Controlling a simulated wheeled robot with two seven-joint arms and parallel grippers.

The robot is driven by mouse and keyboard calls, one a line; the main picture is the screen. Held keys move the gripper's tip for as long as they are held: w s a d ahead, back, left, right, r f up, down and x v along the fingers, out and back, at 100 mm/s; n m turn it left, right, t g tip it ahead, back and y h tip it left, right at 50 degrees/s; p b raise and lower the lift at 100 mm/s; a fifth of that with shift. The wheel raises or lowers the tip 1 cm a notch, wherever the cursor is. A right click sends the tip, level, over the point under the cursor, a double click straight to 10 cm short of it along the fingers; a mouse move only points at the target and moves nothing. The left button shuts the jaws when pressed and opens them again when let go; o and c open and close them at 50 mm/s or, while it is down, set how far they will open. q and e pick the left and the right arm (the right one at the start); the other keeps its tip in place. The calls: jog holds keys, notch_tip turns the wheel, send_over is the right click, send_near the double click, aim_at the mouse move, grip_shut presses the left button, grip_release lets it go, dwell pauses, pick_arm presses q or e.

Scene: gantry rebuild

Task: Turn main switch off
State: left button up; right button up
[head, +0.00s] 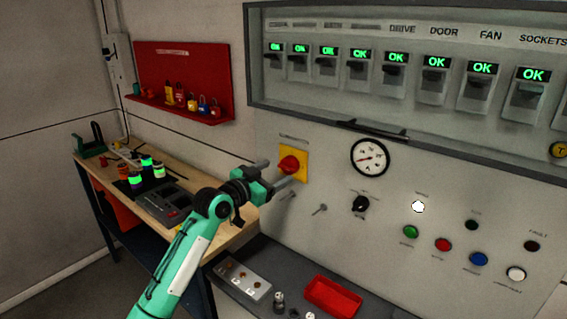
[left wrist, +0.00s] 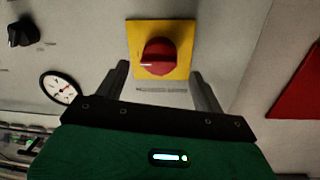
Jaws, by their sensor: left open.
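The main switch is a red rotary knob (head: 289,165) on a yellow square plate (head: 301,153) on the grey panel. In the left wrist view the knob (left wrist: 158,57) sits on its yellow plate (left wrist: 180,32), with a pale mark at its lower left. My left gripper (head: 279,170) is in front of the switch, its fingers apart. In the left wrist view the two fingertips (left wrist: 158,70) stand on either side of the knob, with a gap on each side. I cannot tell whether they reach the knob's depth. My right gripper is not in view.
A row of breakers (head: 389,75) with green OK labels runs along the top. A gauge (head: 370,157), a black selector (head: 360,204) and several coloured buttons lie right of the switch. A red lock board (head: 180,72) hangs left. A red tray (head: 333,296) sits below.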

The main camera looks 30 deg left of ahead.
aim_at(284, 168)
pick_arm(q)
jog(key=shift+w+d+p, duration=0.2)
jog(key=shift+w+p, duration=0.1)
jog(key=shift+w, duration=0.8)
jog(key=shift+w+d+p, duration=0.15)
jog(key=shift+w+p, duration=0.1)
jog(key=shift+w, duration=0.8)
jog(key=c, duration=0.9)
